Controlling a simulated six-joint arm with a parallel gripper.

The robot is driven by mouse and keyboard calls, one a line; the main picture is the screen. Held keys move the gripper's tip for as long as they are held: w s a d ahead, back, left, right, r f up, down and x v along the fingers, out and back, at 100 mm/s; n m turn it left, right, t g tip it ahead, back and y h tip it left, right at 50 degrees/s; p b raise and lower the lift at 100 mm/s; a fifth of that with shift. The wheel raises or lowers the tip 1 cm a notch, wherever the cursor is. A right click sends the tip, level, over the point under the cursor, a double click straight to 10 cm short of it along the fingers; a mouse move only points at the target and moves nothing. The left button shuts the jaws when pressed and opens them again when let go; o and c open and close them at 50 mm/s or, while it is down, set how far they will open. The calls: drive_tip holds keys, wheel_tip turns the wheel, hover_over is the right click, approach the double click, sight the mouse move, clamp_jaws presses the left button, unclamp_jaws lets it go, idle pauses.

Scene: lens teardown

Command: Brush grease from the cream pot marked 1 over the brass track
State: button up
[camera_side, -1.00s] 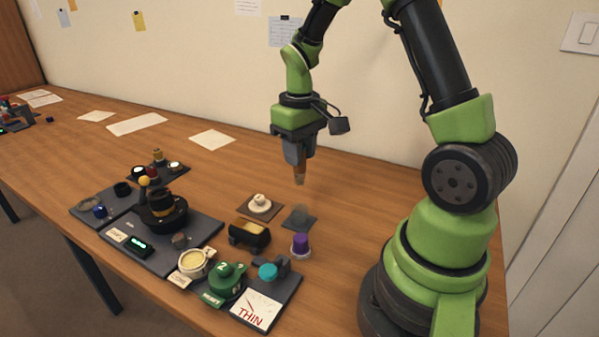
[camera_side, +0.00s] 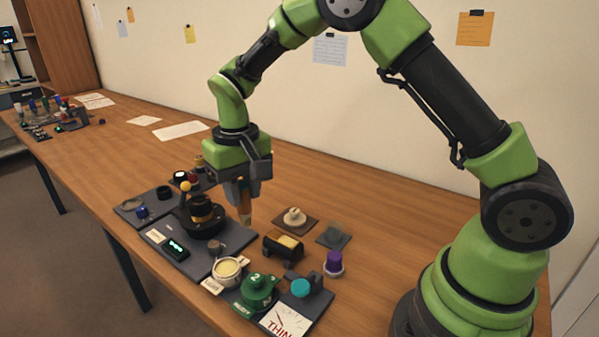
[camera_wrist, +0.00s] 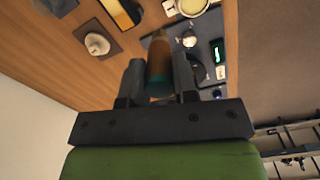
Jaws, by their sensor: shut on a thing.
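My gripper (camera_side: 241,188) is shut on a brush with a brown-orange body (camera_side: 244,206), which points down. In the wrist view the brush (camera_wrist: 159,62) sits between the two dark fingers. Its tip is in the air, right of the black round stand, with no contact visible. The cream pot (camera_side: 228,269) is white with pale yellow grease, in front of the stand; its number is not readable. It shows partly at the top of the wrist view (camera_wrist: 190,6). The brass track (camera_side: 201,211) is a brass-coloured band on the black barrel on the stand.
A green pot marked 2 (camera_side: 258,291) stands beside the cream pot. A black block with a yellow pad (camera_side: 284,246), a purple-capped item (camera_side: 334,262), a teal knob (camera_side: 300,288) and a pale knob on a brown mat (camera_side: 295,217) stand rightward. Open wood lies behind.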

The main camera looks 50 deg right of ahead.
drive_tip(key=shift+w+a+f, duration=0.2)
drive_tip(key=shift+a+f, duration=1.15)
drive_tip(key=shift+f, duration=0.2)
drive_tip(key=shift+w+a+f, duration=0.15)
drive_tip(key=shift+a+f, duration=1.15)
drive_tip(key=shift+f, duration=0.2)
drive_tip(key=shift+f, duration=0.65)
wheel_tip(320, 180, up, 7)
idle(0.7)
idle(0.4)
